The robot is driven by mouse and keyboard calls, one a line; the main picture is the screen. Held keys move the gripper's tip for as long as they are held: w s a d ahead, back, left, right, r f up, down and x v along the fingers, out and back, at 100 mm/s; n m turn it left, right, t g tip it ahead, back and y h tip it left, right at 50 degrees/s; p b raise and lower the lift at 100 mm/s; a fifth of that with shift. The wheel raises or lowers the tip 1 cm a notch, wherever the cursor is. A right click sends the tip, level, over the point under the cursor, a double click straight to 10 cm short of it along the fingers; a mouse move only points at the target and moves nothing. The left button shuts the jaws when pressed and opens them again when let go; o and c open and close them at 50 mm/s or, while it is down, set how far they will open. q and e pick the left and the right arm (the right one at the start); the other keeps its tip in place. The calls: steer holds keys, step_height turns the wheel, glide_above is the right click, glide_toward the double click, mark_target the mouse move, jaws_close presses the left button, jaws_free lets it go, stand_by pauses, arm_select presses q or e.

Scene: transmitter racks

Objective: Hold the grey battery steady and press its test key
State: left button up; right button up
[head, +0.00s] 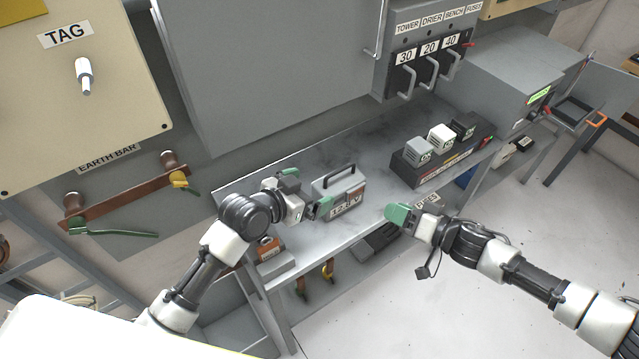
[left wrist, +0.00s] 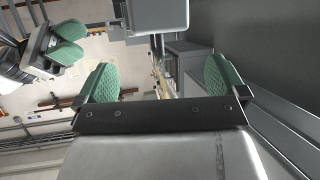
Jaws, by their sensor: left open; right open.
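In the left wrist view the green pads of my left gripper (left wrist: 160,82) stand wide apart. My right gripper (head: 397,214) is right of the battery, apart from it, beyond the bench's front edge. Its green pads (left wrist: 68,42) show in the left wrist view.
The bench (head: 300,245) has a dark fuse block (head: 408,178) with several small cubes to the right. A lever panel (head: 425,50) hangs above. An earth bar (head: 125,190) is on the left wall. Bench surface between battery and fuse block is clear.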

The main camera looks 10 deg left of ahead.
mark_target(324, 184)
arm_select(q)
steer(key=shift+x, duration=2.6)
steer(key=c, duration=1.6)
arm_select(e)
jaws_close()
arm_select(q)
steer(key=shift+s, duration=0.1)
